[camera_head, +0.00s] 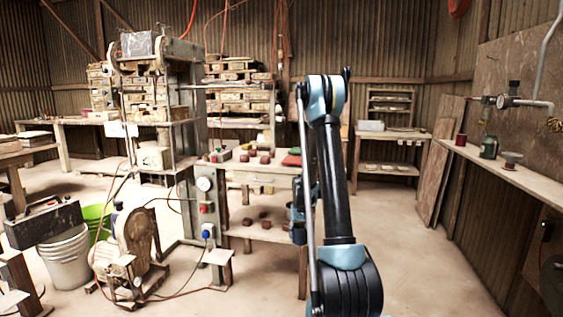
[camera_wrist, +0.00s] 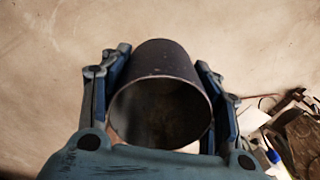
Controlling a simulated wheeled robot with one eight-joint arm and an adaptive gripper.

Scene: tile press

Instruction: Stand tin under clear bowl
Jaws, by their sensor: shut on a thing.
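A dark, open-ended round tin (camera_wrist: 165,75) fills the middle of the wrist view, its open mouth facing the camera. My gripper (camera_wrist: 160,85) is shut on it, with one blue-grey finger on each side. In the head view my gripper (camera_head: 298,214) is low behind my arm and mostly hidden, so the tin is hard to make out there.
A press (camera_head: 165,110) and a low bench with red pieces (camera_head: 265,235) stand left of my arm. The floor right of my arm is clear.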

